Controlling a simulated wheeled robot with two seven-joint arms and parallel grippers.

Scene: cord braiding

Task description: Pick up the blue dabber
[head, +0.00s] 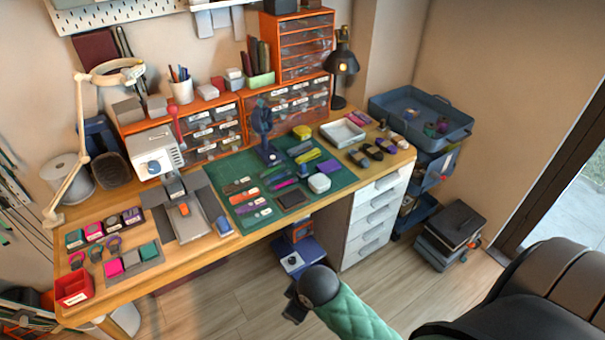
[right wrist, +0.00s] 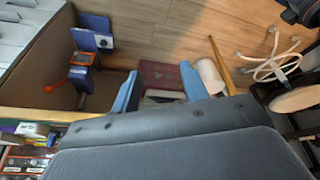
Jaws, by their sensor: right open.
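I cannot pick out the blue dabber with certainty in either view. A small blue-edged piece (head: 224,226) lies on the desk beside the sewing machine's grey plate, too small to identify. My right gripper (right wrist: 160,86) shows in the right wrist view with two blue fingers spread apart and nothing between them. Beyond it are the floor and the space beside the desk, so it is away from the desktop. In the head view a green quilted sleeve with a black ball end (head: 320,285) comes in at the bottom, in front of the desk. My left gripper is not in view.
The wooden desk (head: 150,262) carries a green cutting mat (head: 322,192) with several small items, a white machine (head: 155,150), a lamp and orange drawer units. A blue trolley (head: 420,115) stands right. A black chair-like shape (head: 540,300) fills the lower right.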

